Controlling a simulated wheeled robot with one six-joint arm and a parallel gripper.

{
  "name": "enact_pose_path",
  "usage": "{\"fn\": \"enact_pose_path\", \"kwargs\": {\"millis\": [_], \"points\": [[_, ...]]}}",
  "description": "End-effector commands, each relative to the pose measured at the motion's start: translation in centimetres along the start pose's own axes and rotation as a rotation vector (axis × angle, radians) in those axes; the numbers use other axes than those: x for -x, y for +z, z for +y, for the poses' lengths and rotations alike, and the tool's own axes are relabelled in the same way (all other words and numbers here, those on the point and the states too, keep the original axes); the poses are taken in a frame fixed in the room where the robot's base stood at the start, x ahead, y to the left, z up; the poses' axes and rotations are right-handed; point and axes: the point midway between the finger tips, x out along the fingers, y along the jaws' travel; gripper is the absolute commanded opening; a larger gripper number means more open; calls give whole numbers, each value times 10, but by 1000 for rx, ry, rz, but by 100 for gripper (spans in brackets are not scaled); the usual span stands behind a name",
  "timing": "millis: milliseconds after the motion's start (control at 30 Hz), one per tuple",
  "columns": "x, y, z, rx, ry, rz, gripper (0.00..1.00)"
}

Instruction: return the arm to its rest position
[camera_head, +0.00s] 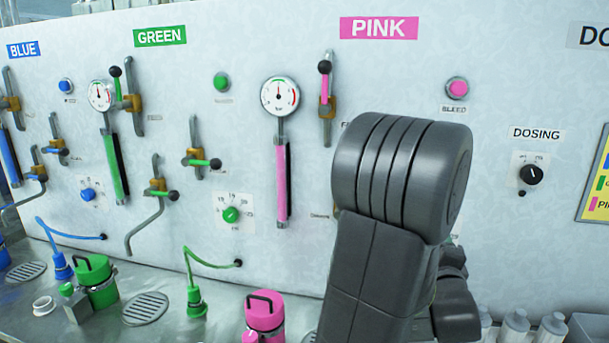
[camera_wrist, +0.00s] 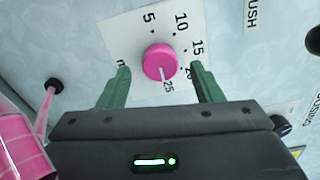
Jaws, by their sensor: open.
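My gripper (camera_wrist: 160,85) is open in the wrist view, with its two green fingers apart. A pink dial knob (camera_wrist: 160,62) on a white scale plate (camera_wrist: 125,30) shows between and beyond the fingertips. I cannot tell whether the fingers touch it; nothing is visibly clamped. The knob's white mark points to about 25. In the head view my dark grey arm stands in front of the pink section of the panel and hides my gripper and the pink dial.
The upright panel (camera_head: 500,60) carries gauges, lever valves and buttons. A pink canister (camera_head: 264,312) and a green canister (camera_head: 95,280) stand on the metal counter (camera_head: 190,325). Several white bottles (camera_head: 515,325) stand right of my arm. A dosing knob (camera_head: 531,174) is further right.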

Motion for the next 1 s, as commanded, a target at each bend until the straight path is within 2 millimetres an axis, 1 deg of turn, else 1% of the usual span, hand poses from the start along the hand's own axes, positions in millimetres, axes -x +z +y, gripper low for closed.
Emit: {"fn": "enact_pose_path", "kwargs": {"millis": [33,100,233,633,767,833,967,1000], "points": [[-7,1,-1,0,1,-3,59],[-14,1,-1,0,0,-2,59],[-21,0,0,0,1,0,59],[-22,0,0,1,0,0,59],[-14,0,1,0,0,1,59],[-5,0,0,1,-1,1,59],[18,-1,1,2,-1,3,59],[27,-2,1,1,-1,4,59]]}}
